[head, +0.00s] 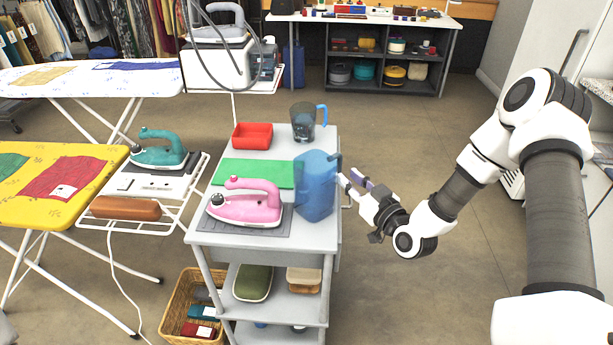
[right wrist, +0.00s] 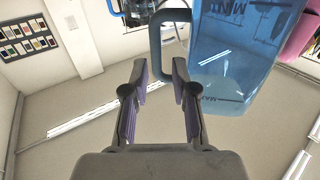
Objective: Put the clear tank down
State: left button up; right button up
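The clear tank (head: 315,190) is a blue see-through container at the right edge of the grey trolley's top (head: 270,240); it appears to stand there upright. My right gripper (head: 349,177) is just right of the tank. Its fingers are open and empty in the right wrist view (right wrist: 159,75), the handle showing just beyond and between the fingertips. Whether they touch it is unclear. My left gripper is not in view.
On the trolley are a pink iron (head: 246,203) on a grey mat, a green cloth (head: 254,173), a red tray (head: 252,136) and a dark jug (head: 303,122) with a blue handle. Ironing boards stand at left. Floor right of the trolley is clear.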

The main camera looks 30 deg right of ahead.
aim_at(341, 166)
jog(key=w, duration=0.6)
jog(key=shift+w+r, duration=0.15)
jog(key=shift+s+d+r, duration=0.1)
jog(key=shift+s, duration=0.1)
jog(key=shift+c, duration=1.1)
grip_shut()
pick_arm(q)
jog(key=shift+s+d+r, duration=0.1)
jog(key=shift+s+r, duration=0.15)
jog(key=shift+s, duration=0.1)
